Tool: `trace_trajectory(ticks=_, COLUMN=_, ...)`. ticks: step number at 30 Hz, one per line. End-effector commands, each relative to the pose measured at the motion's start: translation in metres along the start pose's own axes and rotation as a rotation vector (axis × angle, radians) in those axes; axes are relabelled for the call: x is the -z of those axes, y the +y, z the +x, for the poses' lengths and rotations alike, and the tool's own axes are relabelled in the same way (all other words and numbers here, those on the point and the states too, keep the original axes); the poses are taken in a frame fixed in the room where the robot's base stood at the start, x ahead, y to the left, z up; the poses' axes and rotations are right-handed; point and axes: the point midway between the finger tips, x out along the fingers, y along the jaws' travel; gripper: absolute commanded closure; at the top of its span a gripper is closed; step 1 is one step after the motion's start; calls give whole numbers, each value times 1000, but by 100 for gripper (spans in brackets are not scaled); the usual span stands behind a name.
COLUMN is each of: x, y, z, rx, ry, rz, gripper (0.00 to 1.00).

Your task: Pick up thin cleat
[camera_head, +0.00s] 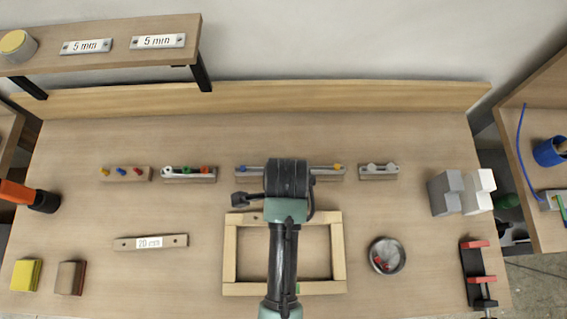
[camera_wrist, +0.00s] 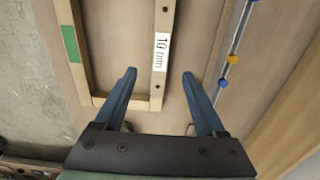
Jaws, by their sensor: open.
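The thin cleat (camera_wrist: 164,22), a narrow wooden strip with dark holes and a white "10 mm" label, lies along the back side of a rectangular wooden frame (camera_head: 338,250). In the head view its left part (camera_head: 247,217) shows beside my arm; its label is hidden. In the wrist view my gripper (camera_wrist: 159,73) is open, with one blue finger on each side of the cleat in the picture. The fingers hold nothing. I cannot tell how high they are above it or whether they touch anything.
A long rail with colored knobs (camera_head: 255,172) lies behind the frame. A thicker "20 mm" strip (camera_head: 125,244) lies left, and a round dish (camera_head: 400,262) right. Grey and white blocks (camera_head: 444,195) and a clamp (camera_head: 472,262) stand farther right. A shelf (camera_head: 110,50) overhangs the back left.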

Motion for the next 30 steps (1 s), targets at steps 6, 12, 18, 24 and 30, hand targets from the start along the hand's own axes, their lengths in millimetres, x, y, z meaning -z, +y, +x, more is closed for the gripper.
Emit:
trace_trajectory(ticks=6, x=0, y=0, z=28, rx=0, ry=0, rz=-1, gripper=28)
trace_trajectory(ticks=12, x=-2, y=0, z=40, rx=0, ry=0, rz=-2, gripper=28)
trace_trajectory(ticks=18, x=-5, y=0, z=66, rx=-1, ry=0, rz=-2, gripper=28)
trace_trajectory(ticks=24, x=-5, y=0, z=81, rx=2, ry=0, rz=-2, gripper=28)
trace_trajectory(ticks=30, x=-4, y=0, z=82, rx=3, ry=0, rz=-2, gripper=28)
